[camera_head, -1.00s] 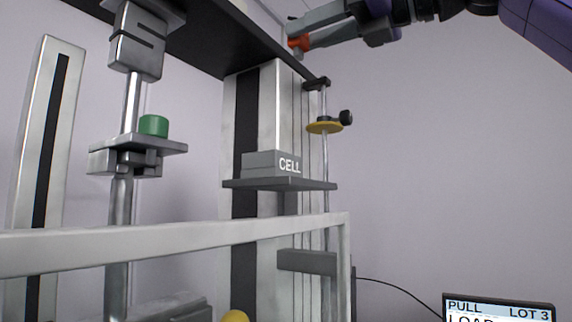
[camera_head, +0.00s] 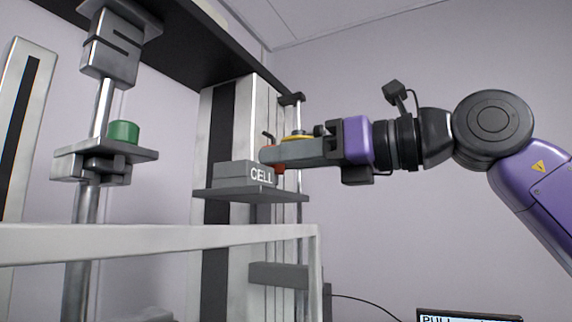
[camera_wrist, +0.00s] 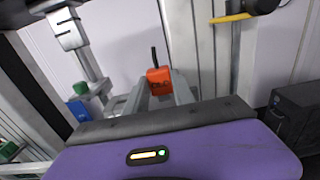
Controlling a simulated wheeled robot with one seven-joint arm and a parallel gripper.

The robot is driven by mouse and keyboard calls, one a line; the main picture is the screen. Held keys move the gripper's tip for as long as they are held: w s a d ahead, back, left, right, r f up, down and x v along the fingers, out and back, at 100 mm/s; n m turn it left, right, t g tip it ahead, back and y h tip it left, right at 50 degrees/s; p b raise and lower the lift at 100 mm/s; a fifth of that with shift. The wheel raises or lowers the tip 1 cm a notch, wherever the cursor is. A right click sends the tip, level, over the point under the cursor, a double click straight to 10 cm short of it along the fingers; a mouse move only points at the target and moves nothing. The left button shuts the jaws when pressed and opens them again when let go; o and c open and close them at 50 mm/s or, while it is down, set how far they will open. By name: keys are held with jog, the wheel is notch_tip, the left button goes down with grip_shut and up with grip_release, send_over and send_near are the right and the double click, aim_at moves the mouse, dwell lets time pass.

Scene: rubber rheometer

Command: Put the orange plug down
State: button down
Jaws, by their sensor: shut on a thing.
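The orange plug (camera_wrist: 159,80) shows in the wrist view between my gripper's two fingers, with a dark pin standing up from its top. My gripper (camera_head: 272,157) is shut on it. I cannot tell whether the plug touches the block or the shelf.
A pale frame bar (camera_head: 160,239) crosses below. A screen (camera_head: 468,317) is at the lower right.

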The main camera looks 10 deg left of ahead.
jog(key=shift+f, duration=0.55)
jog(key=shift+f, duration=0.25)
jog(key=c, duration=1.3)
grip_release()
jog(key=shift+c, duration=0.2)
jog(key=shift+r, duration=0.1)
jog(key=shift+r, duration=0.1)
jog(key=shift+s+d, duration=0.1)
jog(key=shift+d, duration=0.1)
jog(key=b+v, duration=0.2)
jog(key=v, duration=0.9)
jog(key=shift+d+b, duration=0.3)
jog(key=shift+b, duration=0.05)
jog(key=shift+s, duration=0.1)
